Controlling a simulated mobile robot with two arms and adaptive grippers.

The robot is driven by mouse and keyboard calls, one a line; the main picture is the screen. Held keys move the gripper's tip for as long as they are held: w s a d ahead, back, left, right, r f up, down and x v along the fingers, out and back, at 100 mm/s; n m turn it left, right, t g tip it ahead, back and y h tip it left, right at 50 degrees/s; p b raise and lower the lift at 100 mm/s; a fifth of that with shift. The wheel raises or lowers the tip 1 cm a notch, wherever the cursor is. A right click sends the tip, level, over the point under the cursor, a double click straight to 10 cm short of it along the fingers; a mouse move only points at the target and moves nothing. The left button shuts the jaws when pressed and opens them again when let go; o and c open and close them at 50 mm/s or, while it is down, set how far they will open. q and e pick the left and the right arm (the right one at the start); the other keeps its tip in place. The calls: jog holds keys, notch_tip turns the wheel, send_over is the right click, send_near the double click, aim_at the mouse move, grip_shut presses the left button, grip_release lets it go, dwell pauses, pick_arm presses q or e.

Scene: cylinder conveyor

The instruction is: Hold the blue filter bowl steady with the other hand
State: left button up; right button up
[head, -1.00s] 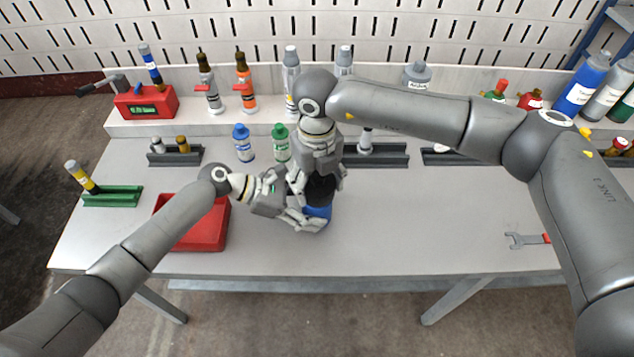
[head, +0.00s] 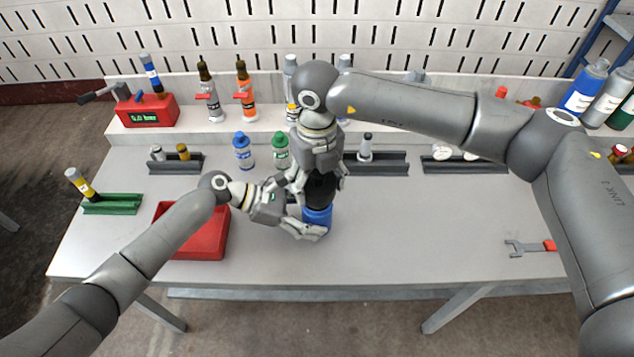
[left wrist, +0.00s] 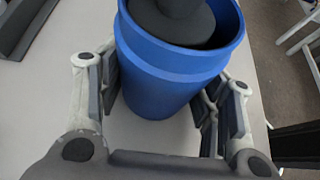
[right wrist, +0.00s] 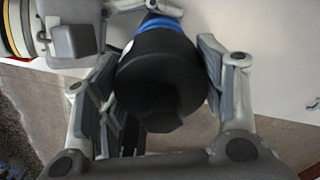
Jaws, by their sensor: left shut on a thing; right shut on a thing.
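The blue filter bowl (head: 317,214) stands upright over the table's middle, open end up. It also shows large in the left wrist view (left wrist: 165,75). My left gripper (head: 308,212) is shut on the bowl from the left, a finger on either side. A black filter head (head: 321,190) sits at the bowl's mouth; the left wrist view shows its dark round part within the blue rim. My right gripper (head: 319,178) is above, shut on the black head, which shows between its fingers in the right wrist view (right wrist: 160,85). The bowl's underside is hidden.
A red tray (head: 203,250) lies to the left under my left arm. Blue (head: 243,150) and green (head: 280,152) bottles stand behind the grippers. A wrench (head: 530,247) lies at the right.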

aim_at(317, 170)
jog(key=shift+r, duration=3.7)
pick_arm(q)
jog(key=o, duration=1.2)
jog(key=shift+a, duration=0.1)
jog(key=v, duration=1.1)
jog(key=shift+a+r, duration=0.15)
jog(key=shift+a, duration=0.1)
pick_arm(e)
jog(key=shift+r, duration=0.4)
jog(key=shift+r+p, duration=1.15)
jog(key=shift+r, duration=1)
pick_arm(q)
notch_tip(317, 170, up, 2)
jog(key=shift+a+r, duration=0.1)
jog(key=shift+r, duration=0.05)
